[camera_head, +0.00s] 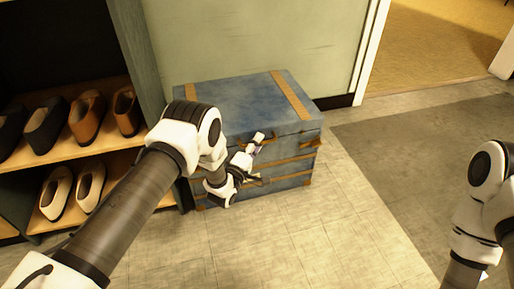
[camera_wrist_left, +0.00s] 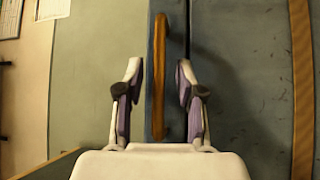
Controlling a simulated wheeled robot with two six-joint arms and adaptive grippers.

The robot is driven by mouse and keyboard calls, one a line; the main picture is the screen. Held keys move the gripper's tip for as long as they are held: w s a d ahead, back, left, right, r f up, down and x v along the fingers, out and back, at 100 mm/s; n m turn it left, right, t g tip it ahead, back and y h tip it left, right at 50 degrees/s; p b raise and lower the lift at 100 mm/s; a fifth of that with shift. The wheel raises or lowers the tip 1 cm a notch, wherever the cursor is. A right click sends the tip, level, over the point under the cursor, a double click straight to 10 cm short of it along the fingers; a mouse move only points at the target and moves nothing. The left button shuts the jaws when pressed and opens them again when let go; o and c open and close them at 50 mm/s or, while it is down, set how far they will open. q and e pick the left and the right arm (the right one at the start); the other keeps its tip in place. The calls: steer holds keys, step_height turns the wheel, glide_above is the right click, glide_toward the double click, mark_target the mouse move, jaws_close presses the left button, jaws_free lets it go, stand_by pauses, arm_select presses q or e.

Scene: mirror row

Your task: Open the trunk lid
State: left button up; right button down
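The blue trunk (camera_head: 225,98) stands against the wall, with tan straps and brown trim. Its lid (camera_head: 238,92) is down. My left gripper (camera_head: 260,160) is at the trunk's front, near the lid's front edge. In the left wrist view its two fingers (camera_wrist_left: 159,68) are spread apart, one on each side of a brown handle bar (camera_wrist_left: 158,85). I see gaps between the fingers and the bar. My left arm hides part of the trunk's front left. My right gripper is out of view; only part of my right arm shows at the right edge.
A shoe shelf (camera_head: 110,163) with several shoes stands left of the trunk, close to my left arm. A dark rug (camera_head: 440,150) lies to the right. Pale floor (camera_head: 320,230) is clear in front of the trunk. A doorway opens at the upper right.

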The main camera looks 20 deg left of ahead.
arm_select(q)
jaws_close()
steer(key=shift+r, duration=0.15)
